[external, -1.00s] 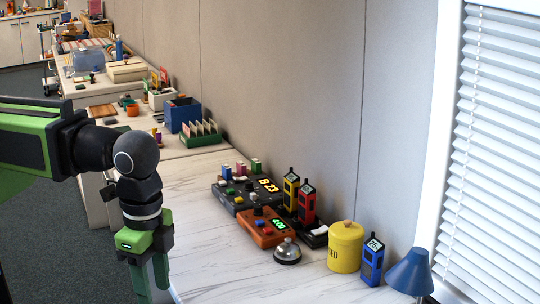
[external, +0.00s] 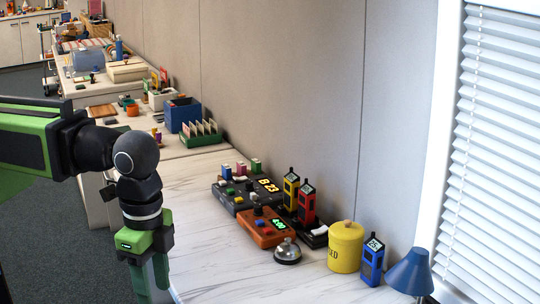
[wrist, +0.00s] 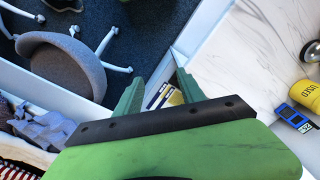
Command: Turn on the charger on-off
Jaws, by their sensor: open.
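A dark charger base (external: 313,241) sits on the white marbled counter against the wall in the external view. A yellow handset (external: 291,188) and a red handset (external: 307,203) stand upright at it. A pale rocker-like part (external: 320,230) shows at its right end; its on or off position is too small to tell. My gripper (external: 153,284) points down at the left, well apart from the charger, near the counter's front edge. In the wrist view my gripper (wrist: 158,84) is open and empty. The charger is not seen there.
An orange console (external: 265,232), a dark console (external: 236,203) and a bell (external: 287,252) stand near the charger. A yellow canister (external: 345,247), a blue handset (external: 372,262) and a blue lamp (external: 411,272) stand to its right. The counter's front left is clear.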

